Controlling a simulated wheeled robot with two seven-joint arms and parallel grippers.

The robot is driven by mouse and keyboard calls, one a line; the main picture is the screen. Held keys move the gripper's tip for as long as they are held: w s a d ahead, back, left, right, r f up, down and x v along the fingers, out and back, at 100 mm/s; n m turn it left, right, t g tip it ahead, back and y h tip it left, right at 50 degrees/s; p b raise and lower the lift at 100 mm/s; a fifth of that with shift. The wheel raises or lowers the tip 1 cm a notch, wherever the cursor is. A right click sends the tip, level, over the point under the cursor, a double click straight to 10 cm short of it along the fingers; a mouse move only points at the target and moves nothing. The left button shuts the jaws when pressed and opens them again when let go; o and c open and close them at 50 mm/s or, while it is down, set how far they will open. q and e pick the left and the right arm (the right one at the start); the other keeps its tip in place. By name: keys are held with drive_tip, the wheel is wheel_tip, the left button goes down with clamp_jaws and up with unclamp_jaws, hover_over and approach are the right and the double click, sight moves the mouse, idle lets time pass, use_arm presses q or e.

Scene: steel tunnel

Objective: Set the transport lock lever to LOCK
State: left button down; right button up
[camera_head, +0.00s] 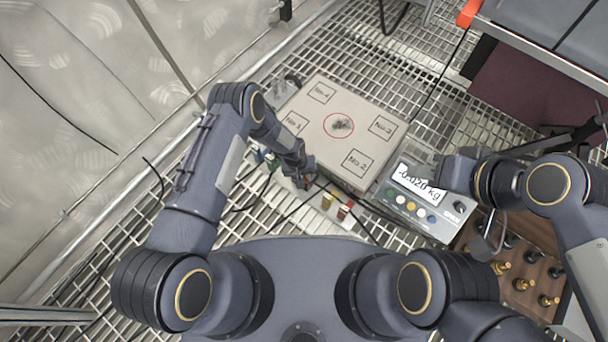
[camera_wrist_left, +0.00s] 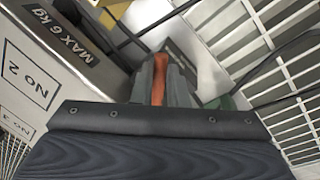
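The scale has a beige square platform (camera_head: 375,120) with numbered boxes and a red circle; in the left wrist view its side (camera_wrist_left: 35,85) reads "MAX 6 kg". My left gripper (camera_head: 304,181) is low at the platform's near edge. In the left wrist view, an orange-red lever (camera_wrist_left: 160,75) stands between the dark fingers of my left gripper (camera_wrist_left: 163,85). It fills the narrow gap, and the fingers look shut on it. Any LOCK marking is hidden. My right arm is at the right, beside the display unit; its fingers cannot be made out.
The display unit (camera_head: 417,202) reads -0.020 kg. Several brass-coloured weights (camera_head: 521,285) stand in a wooden tray (camera_head: 462,240) at the lower right. A small block with yellow and red parts (camera_head: 338,212) is near the platform. Cables (camera_head: 262,200) cross the grated floor.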

use_arm(q)
drive_tip(key=shift+d, duration=0.1)
drive_tip(key=n+b, duration=0.1)
drive_tip(key=d+n+b, duration=0.1)
drive_tip(key=n, duration=0.1)
drive_tip(key=d+n+t, duration=0.1)
drive_tip(key=n, duration=0.1)
drive_tip(key=shift+w+f+b, duration=0.1)
drive_tip(key=shift+w+b, duration=0.1)
drive_tip(key=shift+b, duration=0.2)
drive_tip(key=shift+w+d+n+t+y+b, duration=0.25)
drive_tip(key=shift+n+b, duration=0.35)
drive_tip(key=shift+n, duration=0.65)
drive_tip(key=shift+w+d+n+t+y+b, duration=0.1)
drive_tip(key=shift+w+d+n+y+b, duration=0.35)
drive_tip(key=shift+n, duration=0.8)
drive_tip(key=shift+s+a, duration=0.15)
drive_tip(key=c, duration=1.4)
unclamp_jaws()
drive_tip(key=shift+c, duration=0.2)
